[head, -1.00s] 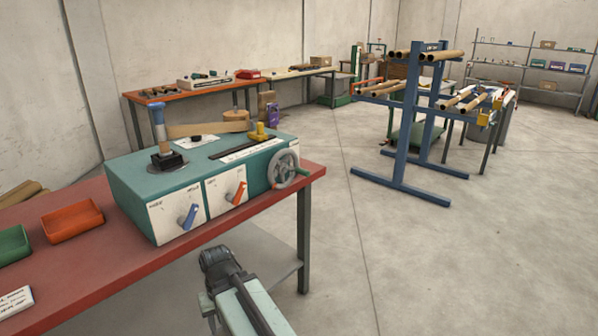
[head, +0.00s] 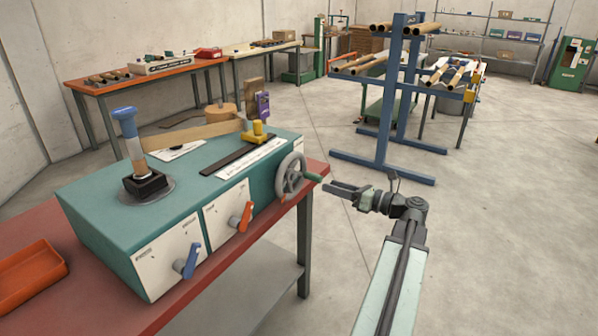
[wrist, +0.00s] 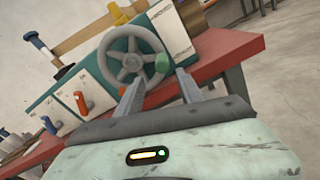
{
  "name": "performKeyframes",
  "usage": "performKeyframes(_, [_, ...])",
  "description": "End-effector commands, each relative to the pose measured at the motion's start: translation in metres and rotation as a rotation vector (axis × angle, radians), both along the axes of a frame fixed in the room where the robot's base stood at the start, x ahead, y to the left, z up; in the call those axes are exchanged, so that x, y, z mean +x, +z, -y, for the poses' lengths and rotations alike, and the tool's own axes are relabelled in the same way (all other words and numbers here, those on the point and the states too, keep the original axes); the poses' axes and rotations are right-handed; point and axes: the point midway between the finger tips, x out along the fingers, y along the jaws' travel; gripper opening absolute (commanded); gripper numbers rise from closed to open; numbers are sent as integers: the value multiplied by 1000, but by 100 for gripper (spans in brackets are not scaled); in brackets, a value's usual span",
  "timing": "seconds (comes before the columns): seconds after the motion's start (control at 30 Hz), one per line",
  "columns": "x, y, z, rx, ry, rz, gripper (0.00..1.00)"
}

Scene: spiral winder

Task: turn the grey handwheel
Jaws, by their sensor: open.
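The grey handwheel (head: 291,176) sits on the right end of the teal winder box (head: 258,200). My gripper (head: 333,187) is open and empty, just right of the handle in the head view. I cannot tell whether the fingers touch the handle.
The winder stands on a red bench (head: 120,308) with an orange tray (head: 30,275) at left. An orange lever (head: 241,217) and a blue lever (head: 187,262) are on its front. A blue rack (head: 390,110) stands behind my arm. Floor at right is clear.

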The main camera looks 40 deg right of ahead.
Motion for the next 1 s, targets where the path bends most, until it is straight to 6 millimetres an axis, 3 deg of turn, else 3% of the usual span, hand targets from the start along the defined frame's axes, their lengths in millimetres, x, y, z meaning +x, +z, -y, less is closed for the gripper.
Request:
performKeyframes(0.17, [-7, 7, 9, 42, -19, 18, 44])
performKeyframes(0.27, [2, 6, 6, 41, -15, 17, 44])
performKeyframes(0.63, [64, 6, -12, 38, -8, 16, 44])
performKeyframes(1.0, [73, 6, -14, 37, -10, 16, 42])
